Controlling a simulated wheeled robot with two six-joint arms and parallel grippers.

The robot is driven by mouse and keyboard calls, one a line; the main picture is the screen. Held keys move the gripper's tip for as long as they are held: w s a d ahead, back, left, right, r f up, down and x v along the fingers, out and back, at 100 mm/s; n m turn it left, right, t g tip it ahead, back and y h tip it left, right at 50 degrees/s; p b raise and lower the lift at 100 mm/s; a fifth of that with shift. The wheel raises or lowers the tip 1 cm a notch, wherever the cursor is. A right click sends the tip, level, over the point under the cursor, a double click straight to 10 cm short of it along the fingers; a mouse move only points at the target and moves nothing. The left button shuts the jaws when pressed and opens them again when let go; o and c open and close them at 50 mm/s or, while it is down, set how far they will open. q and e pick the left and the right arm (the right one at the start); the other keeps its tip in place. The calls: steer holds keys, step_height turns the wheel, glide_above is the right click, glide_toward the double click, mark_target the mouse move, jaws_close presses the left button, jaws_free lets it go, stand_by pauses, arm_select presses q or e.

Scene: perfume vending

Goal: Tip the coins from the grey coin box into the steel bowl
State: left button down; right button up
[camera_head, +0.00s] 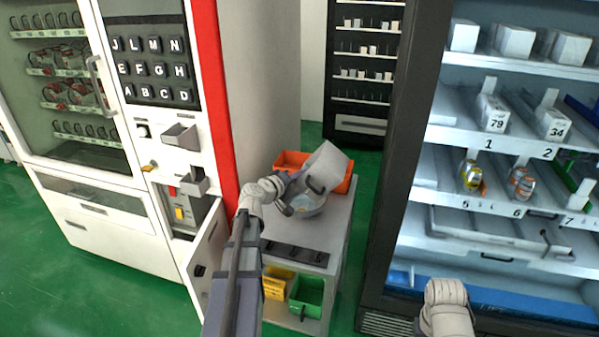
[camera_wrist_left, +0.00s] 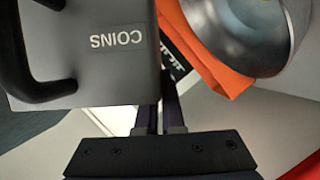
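The grey coin box (camera_head: 327,166) is tilted in the air above the steel bowl (camera_head: 312,209) on the small cabinet's top. In the left wrist view the box (camera_wrist_left: 100,75) shows its COINS label upside down and a black handle; the bowl (camera_wrist_left: 240,30) is beside it at the upper right. My left gripper (camera_head: 291,181) is shut on the coin box, its narrow fingers (camera_wrist_left: 160,112) close together at the box's edge. Small yellowish spots show inside the bowl, too small to tell for sure. The inside of the box is hidden.
An orange bin (camera_head: 291,159) stands just behind the bowl. A white vending machine with a red edge (camera_head: 214,90) is close on the left, and a dark-framed display cabinet (camera_head: 408,165) on the right. Yellow and green bins (camera_head: 306,296) sit in the cabinet below.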

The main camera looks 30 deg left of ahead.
arm_select(q)
step_height(320, 180, up, 2)
steer(key=m+y+p, duration=0.1)
steer(key=m+p, duration=0.1)
steer(key=p, duration=0.1)
steer(key=shift+r+g, duration=0.2)
steer(key=shift+g, duration=0.2)
step_height(320, 180, up, 3)
steer(key=m+y+p, duration=0.1)
steer(key=m+p, duration=0.1)
steer(key=p, duration=0.2)
steer(key=shift+f+g, duration=0.1)
steer(key=shift+g, duration=0.2)
step_height(320, 180, up, 2)
steer(key=m+p, duration=0.1)
steer(key=m+y+p, duration=0.1)
steer(key=p, duration=0.1)
steer(key=shift+a+r+g+y, duration=0.1)
steer(key=shift+r+g+y, duration=0.15)
steer(key=shift+g+y, duration=0.05)
steer(key=shift+r+m+y+p, duration=0.4)
steer(key=shift+r+m+p, duration=0.3)
steer(key=shift+r+p, duration=0.25)
steer(key=shift+f, duration=0.1)
